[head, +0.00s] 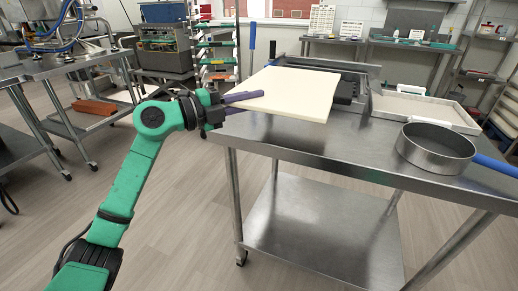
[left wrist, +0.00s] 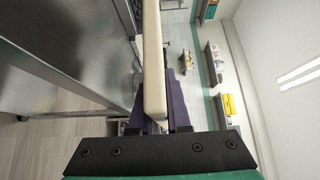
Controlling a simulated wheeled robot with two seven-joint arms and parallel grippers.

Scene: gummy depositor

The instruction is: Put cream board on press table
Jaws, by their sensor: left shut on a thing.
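The cream board (head: 292,92) is a flat pale slab, held nearly level above the left part of the steel table (head: 340,150) in the head view. My left gripper (head: 240,97), with purple fingers, is shut on the board's left edge. In the left wrist view the board (left wrist: 154,60) shows edge-on between the purple fingers (left wrist: 160,105). A dark press-like frame (head: 345,88) stands on the table behind and right of the board, partly hidden by it. I cannot tell whether the board touches it. My right gripper is not in view.
A round metal sieve (head: 435,149) with a blue handle (head: 495,166) stands at the table's right. A shallow pale tray (head: 425,109) lies at the back right. The table's front middle is clear. A blue upright handle (head: 252,36) rises behind the board.

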